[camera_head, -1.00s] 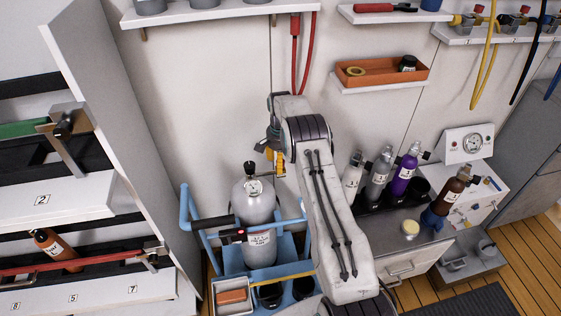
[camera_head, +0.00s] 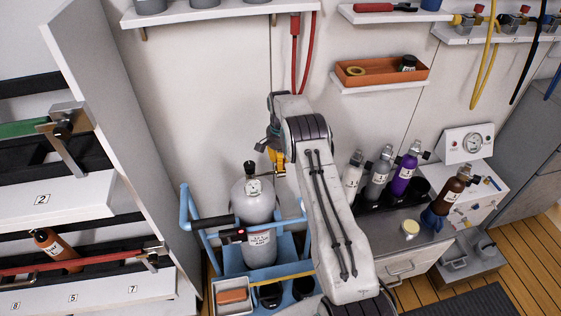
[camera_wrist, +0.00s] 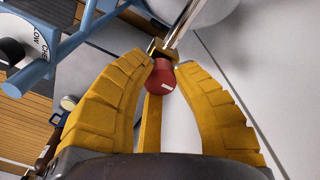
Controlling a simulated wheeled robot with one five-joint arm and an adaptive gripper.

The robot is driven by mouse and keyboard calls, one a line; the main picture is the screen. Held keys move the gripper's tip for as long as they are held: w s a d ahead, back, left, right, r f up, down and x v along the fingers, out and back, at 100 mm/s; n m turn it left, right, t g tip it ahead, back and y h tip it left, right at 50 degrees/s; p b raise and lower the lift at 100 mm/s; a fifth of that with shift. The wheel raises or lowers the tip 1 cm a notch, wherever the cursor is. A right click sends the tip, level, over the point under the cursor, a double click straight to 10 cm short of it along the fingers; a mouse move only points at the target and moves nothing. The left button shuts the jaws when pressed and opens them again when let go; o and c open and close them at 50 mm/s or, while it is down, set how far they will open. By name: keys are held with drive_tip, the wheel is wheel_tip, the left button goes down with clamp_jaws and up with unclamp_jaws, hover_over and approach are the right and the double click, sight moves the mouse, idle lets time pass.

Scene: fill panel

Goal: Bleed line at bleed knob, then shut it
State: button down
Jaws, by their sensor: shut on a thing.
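The bleed knob, a red knob with a white mark (camera_wrist: 161,77), sits on a brass fitting (camera_wrist: 158,49) at the end of a metal line in the wrist view. The knob is hidden there by my fingers and arm.
The cylinder stands in a blue cart (camera_head: 190,215) with a black-grip handle. A dark rack of small bottles (camera_head: 380,197) stands to the right of my arm. A wall shelf holds an orange tray (camera_head: 383,72). A tall white rack (camera_head: 115,130) stands at left.

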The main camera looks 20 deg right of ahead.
drive_tip(key=shift+f, duration=0.1)
drive_tip(key=n+b, duration=0.2)
drive_tip(key=n, duration=0.2)
drive_tip(key=shift+f, duration=0.1)
drive_tip(key=n+b, duration=0.1)
drive_tip(key=n, duration=0.8)
drive_tip(key=shift+s+n+b, duration=0.1)
drive_tip(key=shift+n+b, duration=0.2)
drive_tip(key=shift+n, duration=2)
drive_tip(key=c, duration=1)
unclamp_jaws()
drive_tip(key=shift+o, duration=0.2)
drive_tip(key=shift+r, duration=0.2)
